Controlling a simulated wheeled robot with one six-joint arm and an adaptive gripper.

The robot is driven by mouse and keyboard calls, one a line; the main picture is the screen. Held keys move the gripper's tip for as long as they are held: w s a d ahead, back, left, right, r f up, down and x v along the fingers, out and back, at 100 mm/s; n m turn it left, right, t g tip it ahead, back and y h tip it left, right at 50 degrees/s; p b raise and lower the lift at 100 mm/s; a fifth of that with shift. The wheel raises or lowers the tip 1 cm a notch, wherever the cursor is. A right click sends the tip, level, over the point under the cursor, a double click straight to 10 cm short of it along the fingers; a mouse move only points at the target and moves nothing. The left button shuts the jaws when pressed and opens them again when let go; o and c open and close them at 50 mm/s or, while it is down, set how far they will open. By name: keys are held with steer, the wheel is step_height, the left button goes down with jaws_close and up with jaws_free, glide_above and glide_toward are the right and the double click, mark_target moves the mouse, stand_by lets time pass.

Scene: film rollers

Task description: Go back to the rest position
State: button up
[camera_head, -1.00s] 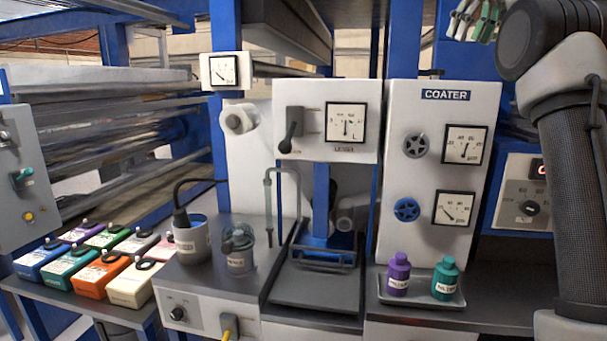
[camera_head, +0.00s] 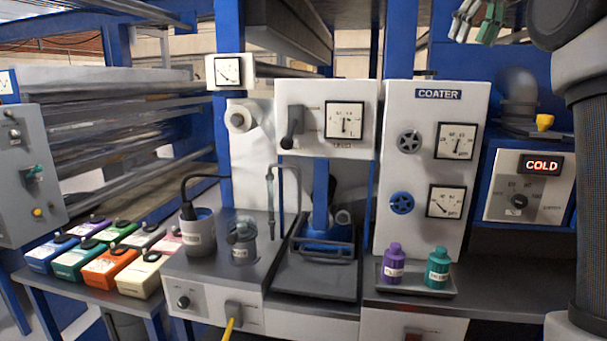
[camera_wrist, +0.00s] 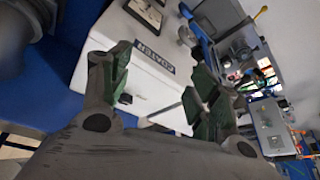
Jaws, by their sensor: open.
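My gripper (camera_head: 480,18) shows at the top edge of the head view, up and to the right of the coater panel (camera_head: 433,180), partly cut off by the frame. In the wrist view my gripper (camera_wrist: 160,88) is open, its green-padded fingers spread apart with nothing held between them. The coater panel's sign (camera_wrist: 154,48) shows tilted beyond the fingers. My arm fills the right side of the head view.
A purple bottle (camera_head: 393,264) and a teal bottle (camera_head: 438,268) stand on a small tray (camera_head: 416,290). A heater box with a COLD display (camera_head: 541,164) is beside my arm. Several coloured boxes (camera_head: 105,267) sit at left. Blue frame posts (camera_head: 402,40) rise behind.

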steer(key=s+a+f+m, duration=0.1)
steer(key=s+f, duration=1.4)
steer(key=f, duration=0.3)
steer(key=s+a+f+m+h, duration=0.1)
steer(key=s+f, duration=1.4)
steer(key=f, duration=0.2)
steer(key=shift+s+f+m, duration=0.3)
steer(key=shift+s+f, duration=0.05)
steer(key=shift+f, duration=0.05)
steer(key=shift+o, duration=0.4)
